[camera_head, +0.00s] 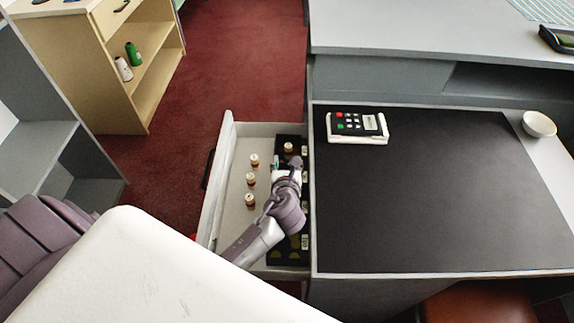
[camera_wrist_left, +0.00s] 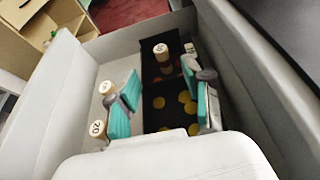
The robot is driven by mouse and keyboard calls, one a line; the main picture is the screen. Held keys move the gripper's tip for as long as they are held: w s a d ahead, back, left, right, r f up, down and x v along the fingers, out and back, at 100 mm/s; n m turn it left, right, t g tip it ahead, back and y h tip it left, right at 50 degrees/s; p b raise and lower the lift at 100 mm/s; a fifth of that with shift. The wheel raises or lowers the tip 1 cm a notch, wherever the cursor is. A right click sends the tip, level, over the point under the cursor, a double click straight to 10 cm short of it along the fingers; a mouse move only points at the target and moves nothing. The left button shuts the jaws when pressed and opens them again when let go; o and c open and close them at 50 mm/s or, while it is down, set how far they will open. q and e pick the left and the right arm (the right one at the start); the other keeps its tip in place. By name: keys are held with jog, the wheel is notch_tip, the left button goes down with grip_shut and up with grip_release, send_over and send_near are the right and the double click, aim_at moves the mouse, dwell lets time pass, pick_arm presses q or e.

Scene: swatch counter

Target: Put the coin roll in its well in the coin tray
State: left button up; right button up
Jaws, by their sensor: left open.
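The black coin tray (camera_head: 291,251) lies in the right part of an open drawer. One coin roll (camera_head: 289,147) stands upright at its far end; it also shows in the left wrist view (camera_wrist_left: 161,57), ahead of the fingers. Three more coin rolls (camera_head: 254,160) (camera_head: 250,179) (camera_head: 249,200) stand on the drawer's grey floor left of the tray. My left gripper (camera_head: 284,164) is over the tray, near the far roll. In the left wrist view its teal-padded fingers (camera_wrist_left: 163,108) are apart with nothing between them. My arm hides the tray's middle. My right gripper is not in view.
The drawer (camera_head: 227,187) has raised walls around the rolls and tray. Yellow coins (camera_wrist_left: 184,97) lie in tray wells. To the right, a counter with a black mat (camera_head: 430,190) holds a card terminal (camera_head: 357,125) and a white bowl (camera_head: 539,124). The mat's middle is clear.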

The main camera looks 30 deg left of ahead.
pick_arm(q)
jog(key=shift+v, duration=1.5)
